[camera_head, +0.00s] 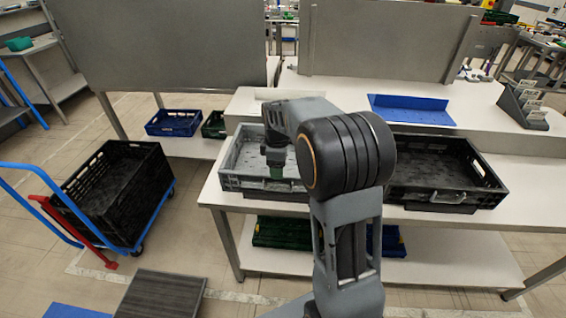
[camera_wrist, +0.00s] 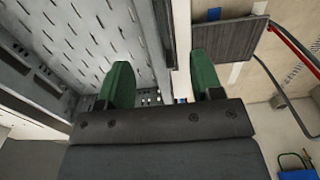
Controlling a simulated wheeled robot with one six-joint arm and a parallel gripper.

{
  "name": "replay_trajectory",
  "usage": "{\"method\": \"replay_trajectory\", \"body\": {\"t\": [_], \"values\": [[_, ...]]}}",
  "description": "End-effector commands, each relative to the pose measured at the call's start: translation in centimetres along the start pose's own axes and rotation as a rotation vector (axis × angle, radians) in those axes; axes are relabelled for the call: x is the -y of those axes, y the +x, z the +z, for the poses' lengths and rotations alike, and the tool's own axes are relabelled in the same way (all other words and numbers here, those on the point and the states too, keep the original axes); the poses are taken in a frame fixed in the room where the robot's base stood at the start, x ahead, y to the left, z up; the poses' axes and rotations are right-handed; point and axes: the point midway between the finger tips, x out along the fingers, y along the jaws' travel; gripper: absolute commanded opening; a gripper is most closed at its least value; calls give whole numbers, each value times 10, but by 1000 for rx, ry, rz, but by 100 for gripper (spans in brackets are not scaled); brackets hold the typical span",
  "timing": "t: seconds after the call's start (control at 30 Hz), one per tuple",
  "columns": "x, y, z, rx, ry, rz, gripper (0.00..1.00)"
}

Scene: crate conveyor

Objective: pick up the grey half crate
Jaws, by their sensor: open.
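The grey half crate (camera_head: 240,182) stands on the white table, left of the black crate, and looks empty where I can see into it. My arm hides its right part. My gripper (camera_head: 276,170) points down at the crate's near wall, around the middle of that side. In the wrist view my gripper (camera_wrist: 160,84) is open, with two green fingers apart. The left finger is over the inside of the grey half crate (camera_wrist: 75,45), the right finger is outside it. The near wall runs between them. I cannot tell whether either finger touches it.
A black crate (camera_head: 432,194) stands on the table to the right. A blue tray (camera_head: 410,108) lies on the raised shelf behind. Green (camera_head: 283,232) and blue crates sit on the lower shelf. A cart with a black crate (camera_head: 120,195) stands at left, with floor between it and the table.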

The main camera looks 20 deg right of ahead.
Motion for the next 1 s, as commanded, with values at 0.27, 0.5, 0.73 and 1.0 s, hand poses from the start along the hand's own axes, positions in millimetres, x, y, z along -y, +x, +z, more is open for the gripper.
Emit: {"method": "replay_trajectory", "body": {"t": [0.27,0.5,0.73,1.0], "values": [[0,22,0,2,1,-4,60],[-1,50,-1,1,0,-3,60],[-1,57,-1,-1,0,0,60],[-1,56,-1,-1,0,0,46]]}}
